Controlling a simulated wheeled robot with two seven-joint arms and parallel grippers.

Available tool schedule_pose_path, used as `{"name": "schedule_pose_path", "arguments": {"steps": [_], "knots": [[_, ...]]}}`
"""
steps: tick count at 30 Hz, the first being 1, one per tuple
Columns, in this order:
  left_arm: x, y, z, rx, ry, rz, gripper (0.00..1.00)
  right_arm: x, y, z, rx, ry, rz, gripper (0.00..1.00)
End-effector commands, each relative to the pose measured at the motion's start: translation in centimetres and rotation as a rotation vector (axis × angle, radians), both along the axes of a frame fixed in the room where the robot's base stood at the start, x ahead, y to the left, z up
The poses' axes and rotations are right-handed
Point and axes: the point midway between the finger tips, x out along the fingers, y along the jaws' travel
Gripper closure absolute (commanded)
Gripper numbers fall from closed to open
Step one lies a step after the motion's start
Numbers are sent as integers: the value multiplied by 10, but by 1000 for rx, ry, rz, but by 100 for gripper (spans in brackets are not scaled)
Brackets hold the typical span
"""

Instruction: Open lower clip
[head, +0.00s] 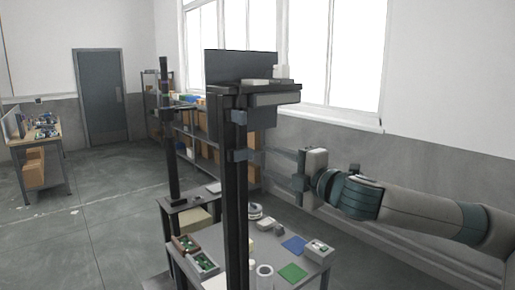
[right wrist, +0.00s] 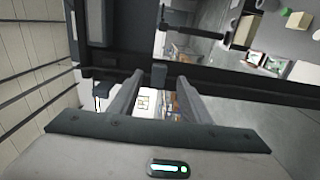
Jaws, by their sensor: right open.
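The lower clip (head: 240,155) is a small grey block on the dark upright column (head: 236,200). An upper grey clip (head: 240,116) sits higher on the same column, below the shelf. My right gripper (head: 270,163) is open, to the right of the column, with its fingers pointing left at the lower clip's height. In the right wrist view, a grey clip block (right wrist: 159,74) shows on the dark column between and just beyond the fingertips (right wrist: 159,90). The gripper looks empty; I cannot tell whether the fingers touch the clip. My left gripper is not in view.
A shelf with a dark screen (head: 240,66) tops the column. Below stands a table (head: 228,243) with trays, a blue mat (head: 294,244), a green mat (head: 292,272) and small parts. A second column (head: 168,140) stands behind left. Open floor lies at left.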

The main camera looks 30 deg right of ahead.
Motion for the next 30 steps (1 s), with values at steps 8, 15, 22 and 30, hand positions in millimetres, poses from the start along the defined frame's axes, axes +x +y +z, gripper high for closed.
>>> {"name": "schedule_pose_path", "arguments": {"steps": [8,15,22,30], "knots": [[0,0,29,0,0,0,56,24,4,5,4,-2,2,56],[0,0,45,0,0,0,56,49,6,4,3,-1,2,56],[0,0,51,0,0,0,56,61,8,1,0,1,3,56],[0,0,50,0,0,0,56,62,8,0,-2,1,3,56]]}}
